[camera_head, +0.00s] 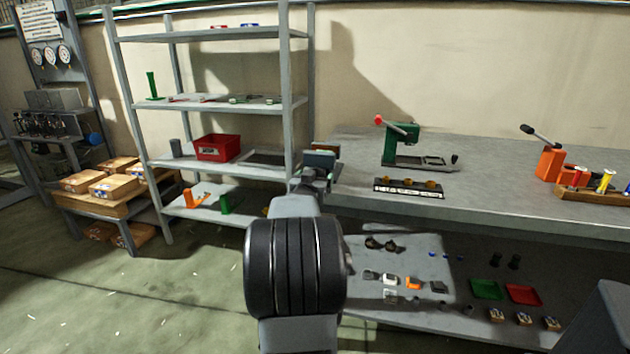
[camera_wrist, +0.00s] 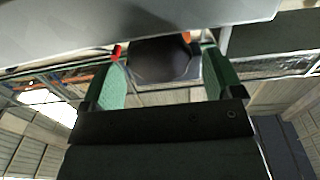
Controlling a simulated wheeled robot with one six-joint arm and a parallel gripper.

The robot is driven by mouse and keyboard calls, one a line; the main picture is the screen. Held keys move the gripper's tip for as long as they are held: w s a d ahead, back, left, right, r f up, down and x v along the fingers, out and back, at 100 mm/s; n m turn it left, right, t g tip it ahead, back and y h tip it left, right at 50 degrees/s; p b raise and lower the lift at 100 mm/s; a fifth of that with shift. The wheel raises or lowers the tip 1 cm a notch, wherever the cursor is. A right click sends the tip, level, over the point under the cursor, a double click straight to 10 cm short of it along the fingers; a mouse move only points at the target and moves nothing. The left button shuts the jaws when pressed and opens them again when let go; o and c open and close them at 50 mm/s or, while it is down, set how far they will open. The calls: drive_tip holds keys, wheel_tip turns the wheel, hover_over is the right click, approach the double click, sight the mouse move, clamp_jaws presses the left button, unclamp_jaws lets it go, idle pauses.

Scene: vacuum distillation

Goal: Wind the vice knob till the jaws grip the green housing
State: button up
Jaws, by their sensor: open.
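A green upright body (camera_head: 388,147) with a red-tipped lever stands on the bench in the head view; it may be the green housing. A low grey frame (camera_head: 420,163) runs right from its foot and ends in a small black knob (camera_head: 455,159). I cannot tell whether any vice jaws there touch the green body. My gripper (camera_wrist: 163,68) is open, with green-padded fingers left and right in the wrist view. A dark rounded thing (camera_wrist: 165,60) shows between the fingers; contact is unclear. In the head view, my arm reaches to the bench's left end.
A dark strip with orange discs (camera_head: 408,188) lies in front of the green body. An orange lever device (camera_head: 549,163) and a spool tray (camera_head: 590,194) stand right. A shelf rack (camera_head: 285,80) with a red bin (camera_head: 217,148) stands left. The bench front is mostly clear.

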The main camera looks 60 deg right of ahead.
drive_tip(key=shift+w+d, duration=0.1)
drive_tip(key=shift+d, duration=0.2)
drive_tip(key=c, duration=0.9)
drive_tip(key=shift+o, duration=0.2)
drive_tip(key=m+b, duration=0.2)
drive_tip(key=shift+f+m, duration=0.25)
drive_tip(key=shift+m, duration=0.05)
drive_tip(key=shift+r+m+b, duration=0.25)
drive_tip(key=shift+m+b, duration=0.2)
drive_tip(key=shift+m, duration=0.65)
drive_tip(key=o, duration=0.9)
drive_tip(key=shift+c, duration=0.2)
